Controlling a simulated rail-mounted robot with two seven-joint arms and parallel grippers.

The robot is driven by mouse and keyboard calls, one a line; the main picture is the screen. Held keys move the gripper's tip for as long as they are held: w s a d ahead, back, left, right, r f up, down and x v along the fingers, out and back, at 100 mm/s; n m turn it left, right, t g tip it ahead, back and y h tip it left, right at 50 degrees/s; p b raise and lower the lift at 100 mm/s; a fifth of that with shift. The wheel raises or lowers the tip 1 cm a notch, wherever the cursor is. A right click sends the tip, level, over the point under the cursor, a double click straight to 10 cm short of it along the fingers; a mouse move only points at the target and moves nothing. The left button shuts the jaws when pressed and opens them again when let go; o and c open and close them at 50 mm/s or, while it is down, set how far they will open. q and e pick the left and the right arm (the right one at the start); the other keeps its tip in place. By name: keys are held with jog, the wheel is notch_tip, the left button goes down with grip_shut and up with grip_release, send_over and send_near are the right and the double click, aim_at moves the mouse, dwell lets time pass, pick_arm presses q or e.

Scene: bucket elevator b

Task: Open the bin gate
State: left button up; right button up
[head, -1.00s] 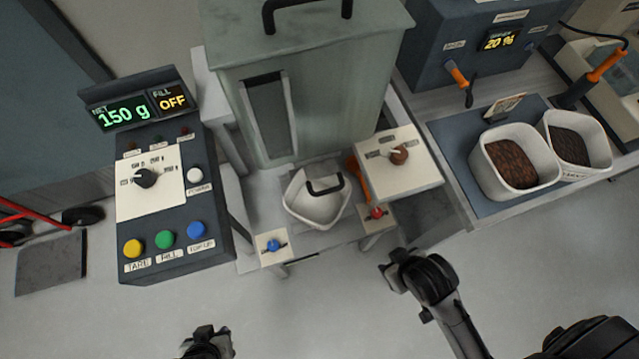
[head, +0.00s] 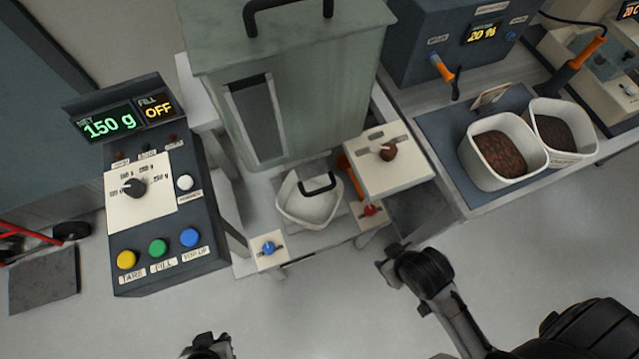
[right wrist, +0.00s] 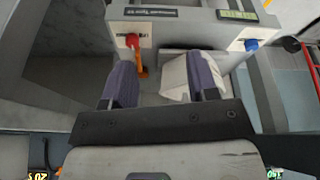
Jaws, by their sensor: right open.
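The bin is a grey-green hopper (head: 290,90) with a slot window and a black top handle. An orange lever (head: 350,175) stands below its right side, beside the white box with a brown knob (head: 388,151); I cannot tell for sure which part works the gate. The lever also shows in the right wrist view (right wrist: 140,66), under a red knob (right wrist: 131,41). My right gripper (right wrist: 160,72) is open and empty, facing the red knob, lever and white bucket, apart from them. My left gripper (head: 209,346) is at the bottom edge, mostly cut off, away from the hopper.
A white bucket (head: 295,206) with a black handle sits under the hopper. A blue knob (head: 268,248) is on the front left. The control panel (head: 160,205) reads 150 g and fill OFF. Two tubs of dark granules (head: 478,165) stand at right. Floor in front is clear.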

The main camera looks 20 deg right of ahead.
jog(key=shift+w+r, duration=0.1)
jog(key=shift+c, duration=0.8)
jog(key=shift+w+a+r+t+y+p, duration=0.2)
jog(key=shift+w+a+r, duration=0.25)
jog(key=shift+a, duration=0.15)
jog(key=shift+w+a+r+t+y+p, duration=0.1)
jog(key=shift+w+a+r+p, duration=0.1)
jog(key=shift+w+a+r, duration=0.35)
jog(key=shift+c, duration=0.7)
jog(key=w+a+f+n+h, duration=0.1)
jog(key=a+f+n+h, duration=0.15)
jog(key=a, duration=0.55)
jog(key=w+a+r+n+t+h, duration=0.25)
jog(key=r+n+t+h, duration=0.2)
jog(key=t, duration=0.25)
jog(key=w+a+r+n+t+h, duration=0.2)
jog(key=w+r+n+t+h, duration=0.1)
jog(key=r+t, duration=0.35)
jog(key=p+x, duration=0.1)
jog(key=x, duration=1.2)
jog(key=shift+w+f+y+p, duration=0.2)
jog(key=shift+w+y+p, duration=0.1)
jog(key=shift+p, duration=0.1)
jog(key=shift+a, duration=0.1)
